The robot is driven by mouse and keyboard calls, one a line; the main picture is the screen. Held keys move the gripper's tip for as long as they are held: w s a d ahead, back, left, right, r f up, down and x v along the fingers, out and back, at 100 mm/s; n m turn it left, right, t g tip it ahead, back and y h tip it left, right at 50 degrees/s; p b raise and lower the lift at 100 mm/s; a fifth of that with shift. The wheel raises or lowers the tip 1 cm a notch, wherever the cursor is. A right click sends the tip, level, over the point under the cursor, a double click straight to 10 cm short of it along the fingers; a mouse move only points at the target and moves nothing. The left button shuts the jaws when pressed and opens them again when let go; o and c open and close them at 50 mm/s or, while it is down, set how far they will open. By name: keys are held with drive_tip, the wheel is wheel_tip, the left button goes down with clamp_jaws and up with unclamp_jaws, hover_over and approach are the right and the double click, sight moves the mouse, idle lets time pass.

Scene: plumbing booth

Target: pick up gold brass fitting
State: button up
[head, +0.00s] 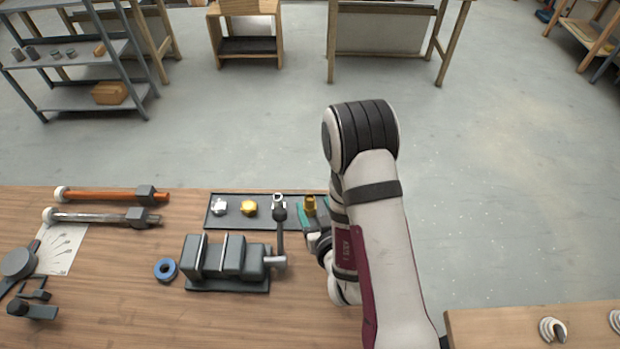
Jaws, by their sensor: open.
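A dark tray (232,222) on the wooden workbench holds several small fittings in a row. A bright yellow-gold fitting (249,208) lies left of the tray's middle. A darker gold-brass fitting (310,203) is near the tray's right end. My gripper (311,212) is open at that right end, with its teal parts close around or beside the darker gold-brass fitting. I cannot tell whether it touches it. My arm hides the tray's right edge and part of the gripper.
A silver fitting (219,206) and another silver fitting (278,200) share the tray. A grey-green vise (228,262) stands in front, its handle reaching toward the tray. A blue tape ring (165,270) and two pipe tools (105,195) lie left.

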sight(311, 203)
drive_tip(key=shift+s+a+f, duration=0.1)
drive_tip(key=shift+s+f, duration=0.1)
drive_tip(key=shift+f, duration=0.1)
drive_tip(key=x, duration=0.4)
drive_tip(key=shift+w+a+f, duration=0.1)
drive_tip(key=shift+w, duration=0.25)
drive_tip(key=shift+c, duration=0.3)
clamp_jaws()
